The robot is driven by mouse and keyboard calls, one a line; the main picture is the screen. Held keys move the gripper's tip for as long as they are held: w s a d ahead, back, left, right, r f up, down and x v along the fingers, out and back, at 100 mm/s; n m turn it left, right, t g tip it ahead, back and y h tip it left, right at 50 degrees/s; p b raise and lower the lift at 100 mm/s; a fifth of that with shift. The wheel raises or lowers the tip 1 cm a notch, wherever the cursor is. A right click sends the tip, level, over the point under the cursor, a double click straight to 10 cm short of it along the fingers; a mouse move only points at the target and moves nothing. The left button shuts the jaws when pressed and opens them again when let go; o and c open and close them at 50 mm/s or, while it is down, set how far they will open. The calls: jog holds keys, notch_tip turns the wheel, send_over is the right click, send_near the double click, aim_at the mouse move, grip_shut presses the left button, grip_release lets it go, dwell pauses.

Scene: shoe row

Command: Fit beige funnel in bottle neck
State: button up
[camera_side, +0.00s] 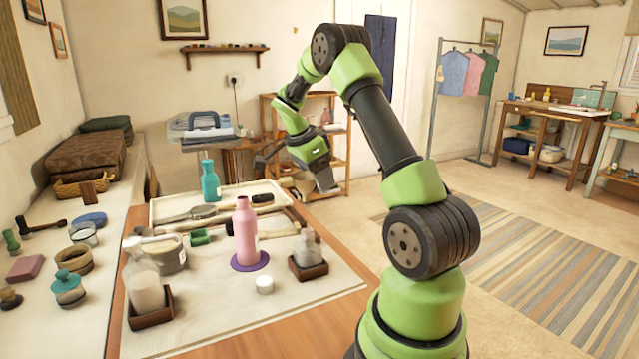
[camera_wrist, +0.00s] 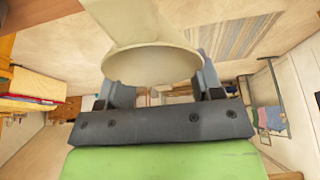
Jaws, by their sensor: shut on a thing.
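The beige funnel (camera_wrist: 152,65) fills the top middle of the wrist view, its wide round mouth toward the camera. My gripper (camera_wrist: 160,88) is shut on it, with a finger at each side. In the side view my gripper (camera_side: 322,182) hangs in the air beyond the table's right back corner; a beige patch beside it appears to be the funnel (camera_side: 304,184). A pink bottle (camera_side: 245,235) stands upright on a purple round mat (camera_side: 238,266) mid-table, well apart from my gripper. A teal bottle (camera_side: 210,184) stands behind it.
A clear bottle (camera_side: 146,286) and a small glass bottle (camera_side: 308,246) stand in dark wooden holders. A grey jar (camera_side: 168,254) and a tray (camera_side: 166,209) with tools crowd the left and back. The table's front right is clear.

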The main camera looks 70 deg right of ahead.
jog(key=shift+s+a+r, duration=0.25)
jog(key=shift+a, duration=0.3)
jog(key=shift+s+a+r, duration=0.2)
jog(key=shift+s+a, duration=0.05)
jog(key=shift+a, duration=0.3)
jog(key=shift+s+a+r, duration=0.25)
jog(key=shift+a, duration=0.3)
jog(key=shift+f, duration=2.9)
jog(key=shift+f, duration=1.65)
jog(key=shift+c, duration=0.2)
jog(key=o, duration=1.1)
